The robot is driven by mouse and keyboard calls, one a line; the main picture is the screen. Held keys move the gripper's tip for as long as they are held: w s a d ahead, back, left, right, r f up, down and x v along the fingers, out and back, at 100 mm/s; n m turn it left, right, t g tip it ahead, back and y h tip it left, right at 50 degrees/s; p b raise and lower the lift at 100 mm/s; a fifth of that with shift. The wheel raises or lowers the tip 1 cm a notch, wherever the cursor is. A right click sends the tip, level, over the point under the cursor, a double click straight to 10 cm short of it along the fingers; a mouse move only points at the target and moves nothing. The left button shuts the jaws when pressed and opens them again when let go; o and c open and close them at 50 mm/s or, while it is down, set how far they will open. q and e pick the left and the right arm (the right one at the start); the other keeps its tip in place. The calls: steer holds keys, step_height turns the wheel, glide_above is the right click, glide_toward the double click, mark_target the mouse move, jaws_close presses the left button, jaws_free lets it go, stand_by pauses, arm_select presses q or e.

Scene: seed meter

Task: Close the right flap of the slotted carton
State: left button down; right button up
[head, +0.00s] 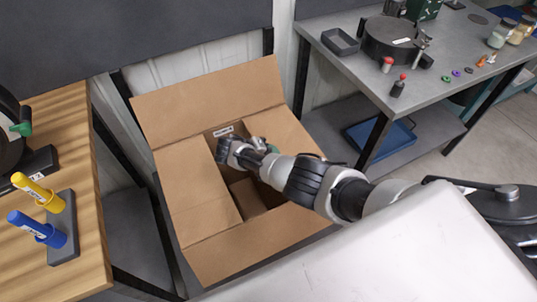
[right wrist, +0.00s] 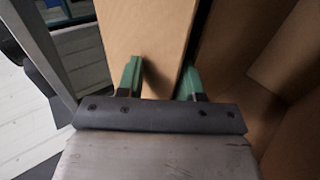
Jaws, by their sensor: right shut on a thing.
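The brown cardboard carton (head: 212,200) stands open between the wooden table and the grey bench, with its far flap (head: 200,102) raised outward. The right flap (head: 285,128) is a brown panel on the carton's right side, partly behind my right arm. My right gripper (head: 264,144) is at the inner part of that flap, mostly hidden by my own wrist in the head view. In the right wrist view its green fingers (right wrist: 162,80) are on either side of the edge of a cardboard panel (right wrist: 145,40), which appears to be the right flap. My left gripper is out of view.
The wooden table (head: 90,110) at left holds a stand with a yellow (head: 37,190) and a blue (head: 37,228) handled piece. The grey bench (head: 440,85) at right carries a black round device (head: 390,38) and small parts. A blue tray (head: 380,138) lies on its lower shelf.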

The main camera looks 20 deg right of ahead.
steer(key=shift+s+d+f, duration=0.25)
steer(key=shift+d+f, duration=0.05)
steer(key=shift+a+r, duration=0.2)
steer(key=p+v, duration=0.1)
steer(key=v, duration=1)
steer(key=shift+w+p, duration=0.2)
steer(key=shift+p, duration=0.1)
steer(key=shift+a, duration=0.15)
